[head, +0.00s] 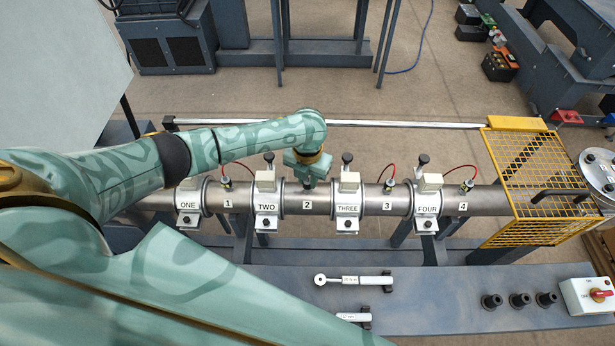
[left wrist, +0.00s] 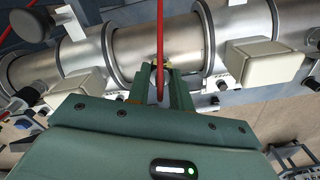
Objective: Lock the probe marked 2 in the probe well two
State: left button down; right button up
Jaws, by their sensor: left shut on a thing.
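The steel barrel (head: 373,200) runs across the head view. Its plate 2 (head: 307,205) sits between the TWO band (head: 267,205) and the THREE band (head: 347,205). My left gripper (head: 308,184) points down at the barrel just above plate 2 and hides the well there. In the left wrist view, my left gripper (left wrist: 165,76) is shut on a probe with a brass-coloured part (left wrist: 164,64) and a red cable (left wrist: 160,28) in front of the barrel. The probe's mark and its tip are hidden. I cannot tell whether it sits in the well. My right gripper is out of view.
Probes with red cables stand at plates 1 (head: 226,183), 3 (head: 389,186) and 4 (head: 466,186). Black-knobbed posts rise behind the bands. A yellow mesh guard (head: 545,190) covers the right end. A torque wrench (head: 353,280) lies on the front bench (head: 430,310).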

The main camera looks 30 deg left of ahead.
pick_arm(q)
jog(key=m+b, duration=0.1)
jog(key=m, duration=0.2)
jog(key=shift+f, duration=0.15)
jog(key=m, duration=0.3)
jog(key=shift+m+b, duration=0.3)
jog(key=shift+b, duration=0.05)
jog(key=c, duration=1.2)
grip_release()
jog(key=shift+o, duration=0.2)
jog(key=shift+r, duration=0.25)
notch_tip(320, 180, up, 16)
jog(key=p, duration=0.4)
jog(key=shift+p, duration=0.35)
jog(key=shift+r, duration=0.1)
